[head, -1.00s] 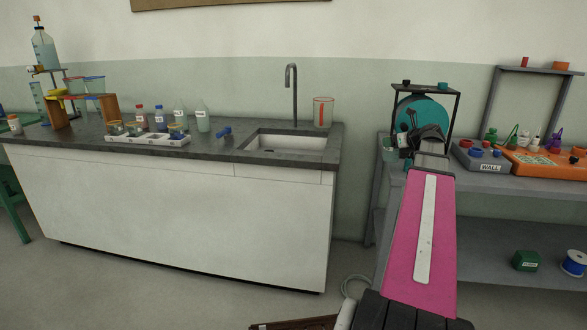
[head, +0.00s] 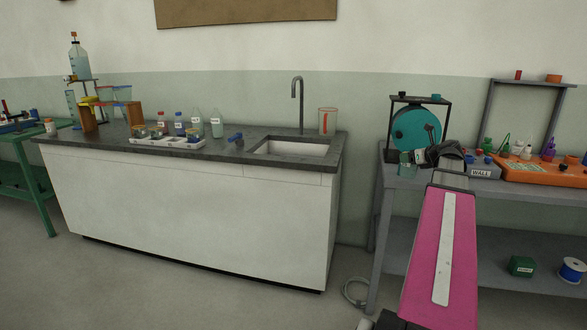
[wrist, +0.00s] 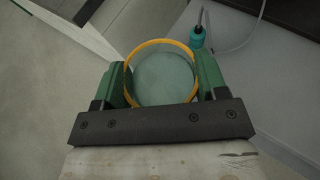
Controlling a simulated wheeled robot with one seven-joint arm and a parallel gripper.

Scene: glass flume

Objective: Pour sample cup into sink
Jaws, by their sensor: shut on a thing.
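My gripper (wrist: 161,72) is shut on the sample cup (wrist: 165,88), a round clear cup with an orange-yellow rim. The green fingers press its two sides in the wrist view. Its contents are hard to make out. In the head view my gripper (head: 410,163) is small, dark and partly hidden by my arm, to the right of the counter and in front of the grey shelf. The sink (head: 291,149) is a white basin set in the dark counter top (head: 215,152), left of my gripper and clearly apart from it. A grey tap (head: 299,100) rises behind it.
A clear beaker with a red mark (head: 327,121) stands right of the tap. The grey shelf (head: 400,238) stands to the right. Open floor lies before the counter.

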